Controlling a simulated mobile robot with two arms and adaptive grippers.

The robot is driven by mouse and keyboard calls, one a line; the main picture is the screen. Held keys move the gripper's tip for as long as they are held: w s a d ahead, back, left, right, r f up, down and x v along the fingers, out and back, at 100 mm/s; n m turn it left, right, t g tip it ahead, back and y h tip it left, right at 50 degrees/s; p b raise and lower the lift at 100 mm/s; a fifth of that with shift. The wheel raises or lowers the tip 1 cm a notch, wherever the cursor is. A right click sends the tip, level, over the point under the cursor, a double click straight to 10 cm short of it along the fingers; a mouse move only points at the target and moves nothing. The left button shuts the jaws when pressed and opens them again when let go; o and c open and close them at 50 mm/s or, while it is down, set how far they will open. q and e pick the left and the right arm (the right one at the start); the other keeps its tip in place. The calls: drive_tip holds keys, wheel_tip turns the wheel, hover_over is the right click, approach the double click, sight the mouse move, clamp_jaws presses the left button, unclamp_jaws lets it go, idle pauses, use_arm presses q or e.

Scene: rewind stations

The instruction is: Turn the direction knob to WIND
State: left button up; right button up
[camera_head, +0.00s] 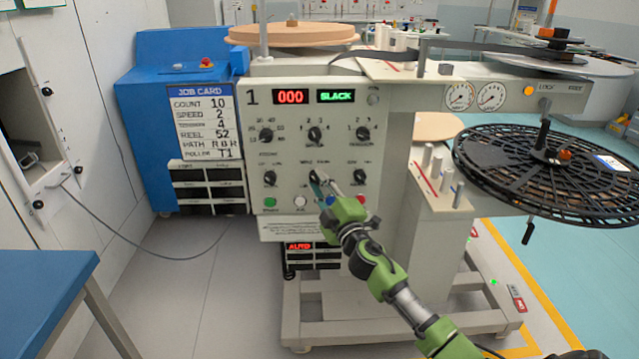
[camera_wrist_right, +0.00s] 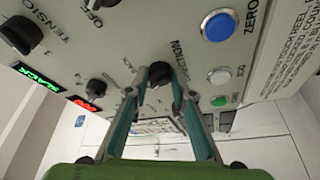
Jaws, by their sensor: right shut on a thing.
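The direction knob (camera_wrist_right: 158,74) is a black knob on the machine's pale control panel (camera_head: 290,218). In the head view it is the middle knob of the lower row, largely covered by my right gripper (camera_head: 322,182). In the right wrist view my right gripper (camera_wrist_right: 160,84) has one finger on each side of the knob and is shut on it. Part of the label, ending in "CTION", shows beside the knob. The knob's pointer direction cannot be made out. My left gripper is not in view.
Other black knobs (camera_head: 315,134) surround this one on the panel. Below are a green button (camera_head: 270,202), a white button (camera_head: 300,202) and a blue button (camera_wrist_right: 218,25). The display (camera_head: 336,96) reads SLACK. A large black reel (camera_head: 490,175) stands out at the right.

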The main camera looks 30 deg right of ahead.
drive_tip(key=o, duration=1.1)
drive_tip(key=shift+o, duration=0.2)
drive_tip(key=shift+s+a+f, duration=0.1)
drive_tip(key=shift+s, duration=0.15)
drive_tip(key=v, duration=1.1)
drive_tip(key=shift+s, duration=0.25)
